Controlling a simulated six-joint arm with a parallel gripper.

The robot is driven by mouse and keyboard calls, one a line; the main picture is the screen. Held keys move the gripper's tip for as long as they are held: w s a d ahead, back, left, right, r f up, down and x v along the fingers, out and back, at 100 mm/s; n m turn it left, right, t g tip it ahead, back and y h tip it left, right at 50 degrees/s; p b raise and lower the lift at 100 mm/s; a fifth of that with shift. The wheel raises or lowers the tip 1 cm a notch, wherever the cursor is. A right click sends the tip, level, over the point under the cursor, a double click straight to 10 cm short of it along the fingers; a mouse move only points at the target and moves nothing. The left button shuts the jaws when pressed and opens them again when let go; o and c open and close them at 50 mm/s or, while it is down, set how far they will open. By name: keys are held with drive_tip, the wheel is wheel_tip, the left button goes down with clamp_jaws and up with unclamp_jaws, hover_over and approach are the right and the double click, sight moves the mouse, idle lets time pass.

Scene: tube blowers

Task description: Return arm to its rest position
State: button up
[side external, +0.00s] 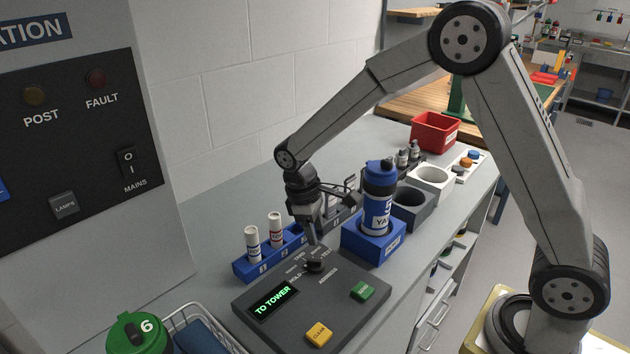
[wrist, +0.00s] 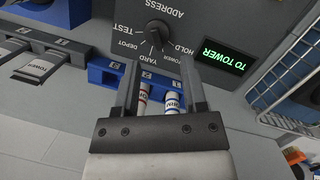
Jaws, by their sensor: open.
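My gripper (side external: 312,238) hangs from my bent arm, pointing down just above the dark control panel's black selector knob (side external: 315,265). In the wrist view my gripper's two fingers (wrist: 160,62) are apart with nothing held between them. The knob (wrist: 157,32) shows just beyond the fingertips, and I cannot tell whether they touch it. The control panel (side external: 345,300) has a lit display (side external: 272,300) reading "TO TOWER".
A blue rack (side external: 243,268) with two white tubes stands left of the gripper. A blue bottle (side external: 379,190) stands upright in a blue holder (side external: 360,243) to the right. Grey and white cups and a red bin (side external: 435,132) are farther back. A green-lidded container (side external: 137,332) and wire basket are in front.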

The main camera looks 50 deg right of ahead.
drive_tip(key=s+d+r+m+t, duration=0.1)
drive_tip(key=s+m+t, duration=0.1)
drive_tip(key=s, duration=0.4)
drive_tip(key=s+d+m+t+y, duration=0.1)
drive_tip(key=s+m+t, duration=0.1)
drive_tip(key=s, duration=0.5)
drive_tip(key=shift+s+d+r+m+t, duration=0.25)
drive_tip(key=shift+s+r+m+t, duration=0.1)
drive_tip(key=shift+m, duration=0.25)
